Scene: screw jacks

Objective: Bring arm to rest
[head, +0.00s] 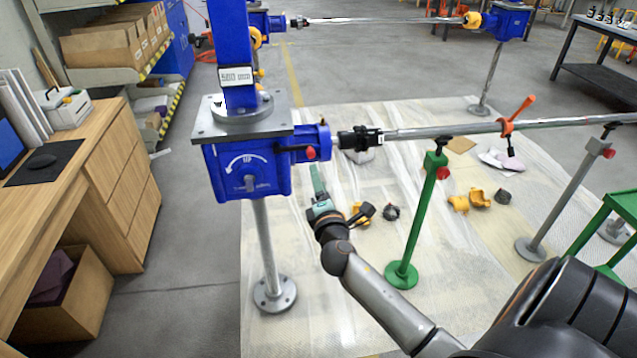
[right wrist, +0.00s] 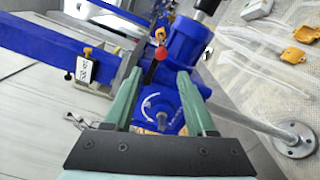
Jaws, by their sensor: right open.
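My right arm comes in from the lower right in the head view. Its gripper (head: 318,186) is beside the blue screw jack (head: 240,168), below the jack's side housing, and looks empty. In the right wrist view the right gripper (right wrist: 168,90) has its two green fingers spread apart. The blue jack (right wrist: 162,105) shows beyond and between them, with a red knob (right wrist: 161,53) above. I cannot tell whether the fingers touch the jack. My left gripper is not in view.
A green stand (head: 416,225) is right of my arm, under a long shaft (head: 440,131). Yellow coupling parts (head: 470,200) lie on the plastic sheet (head: 300,330). A wooden desk (head: 95,165) stands at left. Bare floor lies between desk and sheet.

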